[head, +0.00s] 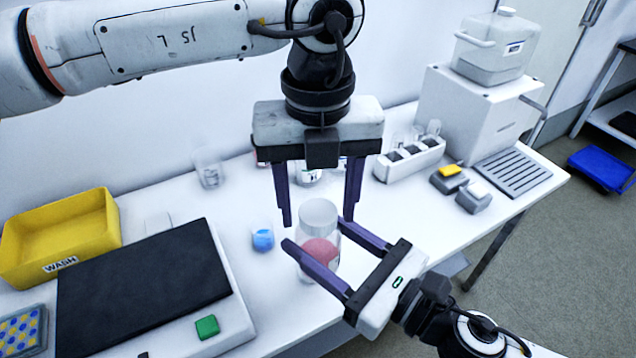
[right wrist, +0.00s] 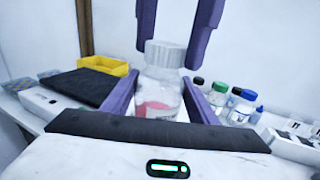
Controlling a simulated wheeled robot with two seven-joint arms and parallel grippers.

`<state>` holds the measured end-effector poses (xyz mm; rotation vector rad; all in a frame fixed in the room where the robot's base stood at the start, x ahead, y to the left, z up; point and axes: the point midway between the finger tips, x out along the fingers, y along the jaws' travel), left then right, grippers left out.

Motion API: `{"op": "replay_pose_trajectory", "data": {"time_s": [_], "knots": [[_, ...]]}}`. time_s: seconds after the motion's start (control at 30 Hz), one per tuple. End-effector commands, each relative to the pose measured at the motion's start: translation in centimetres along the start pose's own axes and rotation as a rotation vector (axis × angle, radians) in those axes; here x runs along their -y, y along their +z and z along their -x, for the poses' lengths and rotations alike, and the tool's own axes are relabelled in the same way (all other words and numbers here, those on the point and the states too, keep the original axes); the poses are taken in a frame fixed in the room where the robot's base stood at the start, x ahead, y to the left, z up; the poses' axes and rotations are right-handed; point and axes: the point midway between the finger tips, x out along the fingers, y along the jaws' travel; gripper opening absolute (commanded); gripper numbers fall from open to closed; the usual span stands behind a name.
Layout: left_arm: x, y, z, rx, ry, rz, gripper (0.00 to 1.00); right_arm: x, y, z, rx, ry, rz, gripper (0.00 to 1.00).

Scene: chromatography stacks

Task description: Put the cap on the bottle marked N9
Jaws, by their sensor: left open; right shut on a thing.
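A clear bottle (head: 305,268) with a pinkish-red patch stands upright in front of me; it also shows in the right wrist view (right wrist: 158,92). No N9 mark can be read on it. A white cap (head: 318,212) sits on top of the bottle, looking level in the right wrist view (right wrist: 163,54). My right gripper (head: 317,236) is shut on the bottle's body from the side. My left gripper (head: 317,220) comes from above and is open, its fingers on either side of the cap and apart from it in the right wrist view (right wrist: 172,56).
A small blue-topped item (head: 263,240) stands left of the bottle. A yellow WASH bin (head: 60,240) and a black-topped device (head: 145,290) fill the left. A white rack (head: 412,160) is at the right. Several bottles (right wrist: 225,100) stand behind, partly hidden by my left gripper.

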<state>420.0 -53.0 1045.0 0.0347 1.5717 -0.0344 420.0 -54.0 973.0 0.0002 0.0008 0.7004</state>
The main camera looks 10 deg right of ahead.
Motion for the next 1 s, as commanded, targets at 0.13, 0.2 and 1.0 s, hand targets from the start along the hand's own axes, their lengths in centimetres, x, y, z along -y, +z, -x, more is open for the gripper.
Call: {"op": "replay_pose_trajectory", "data": {"time_s": [0.13, 0.2, 1.0], "knots": [[-0.02, -0.01, -0.31, -0.001, 0.000, 0.000, 0.55, -0.01, 0.15, -0.02, 0.003, 0.001, 0.001, 0.00], [-0.02, -0.01, -0.30, -0.001, 0.000, 0.000, 0.55, -0.01, 0.14, -0.02, 0.003, 0.001, 0.001, 0.00], [0.02, -0.03, -0.31, -0.002, -0.001, -0.639, 0.13, 0.00, 0.12, -0.02, 0.002, 0.000, 0.000, 0.00]]}}
